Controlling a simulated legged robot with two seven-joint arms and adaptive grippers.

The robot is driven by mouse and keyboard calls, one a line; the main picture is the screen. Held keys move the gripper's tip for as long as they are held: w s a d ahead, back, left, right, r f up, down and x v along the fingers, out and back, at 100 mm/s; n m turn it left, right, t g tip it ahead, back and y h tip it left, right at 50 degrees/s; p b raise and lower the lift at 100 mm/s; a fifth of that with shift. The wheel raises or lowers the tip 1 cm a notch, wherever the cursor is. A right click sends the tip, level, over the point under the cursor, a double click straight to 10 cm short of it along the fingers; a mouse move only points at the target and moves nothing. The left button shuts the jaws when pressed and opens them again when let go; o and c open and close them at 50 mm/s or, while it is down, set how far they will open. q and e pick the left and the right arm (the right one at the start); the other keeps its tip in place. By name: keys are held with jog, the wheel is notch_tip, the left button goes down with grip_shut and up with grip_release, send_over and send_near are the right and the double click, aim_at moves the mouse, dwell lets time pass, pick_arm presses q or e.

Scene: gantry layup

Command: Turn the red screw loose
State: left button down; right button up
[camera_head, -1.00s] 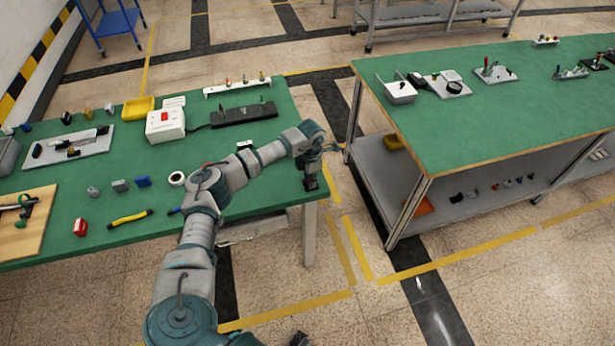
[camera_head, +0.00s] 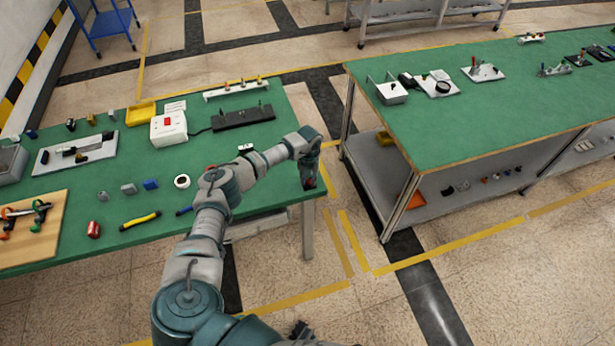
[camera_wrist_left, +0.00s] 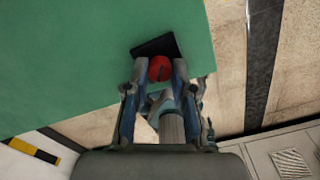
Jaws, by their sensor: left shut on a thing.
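The red screw (camera_wrist_left: 160,69) shows in the left wrist view as a round red head with a dark slot. It stands at a black block (camera_wrist_left: 153,46) on the green table top, near the table's corner. My left gripper (camera_wrist_left: 161,66) has one finger on each side of the red head and is shut on it. In the head view my left gripper (camera_head: 309,180) points down at the table's right front corner. It hides most of the screw there.
The green table (camera_head: 240,180) carries a white box with a red switch (camera_head: 168,128), a black strip (camera_head: 243,117), a white tape ring (camera_head: 182,181) and a yellow-handled tool (camera_head: 140,221). A second green bench (camera_head: 470,130) stands right, across a floor gap.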

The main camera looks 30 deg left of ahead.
pick_arm(q)
jog(key=n+p, duration=0.1)
jog(key=r+n+p, duration=0.1)
jog(key=n, duration=0.1)
jog(key=shift+w, duration=0.35)
jog(key=shift+a+f+n, duration=0.1)
jog(key=shift+n, duration=0.2)
jog(key=shift+n+p, duration=0.4)
jog(key=shift+n, duration=0.1)
pick_arm(e)
jog(key=s+d, duration=0.1)
jog(key=s, duration=0.5)
jog(key=shift+d+r, duration=0.15)
pick_arm(q)
jog(key=c, duration=1)
grip_release()
jog(key=shift+f, duration=0.15)
jog(key=shift+o, duration=0.2)
jog(key=shift+f, duration=0.15)
pick_arm(e)
jog(key=shift+w, duration=0.1)
pick_arm(q)
jog(key=shift+s, duration=0.1)
pick_arm(e)
jog(key=shift+r, duration=0.1)
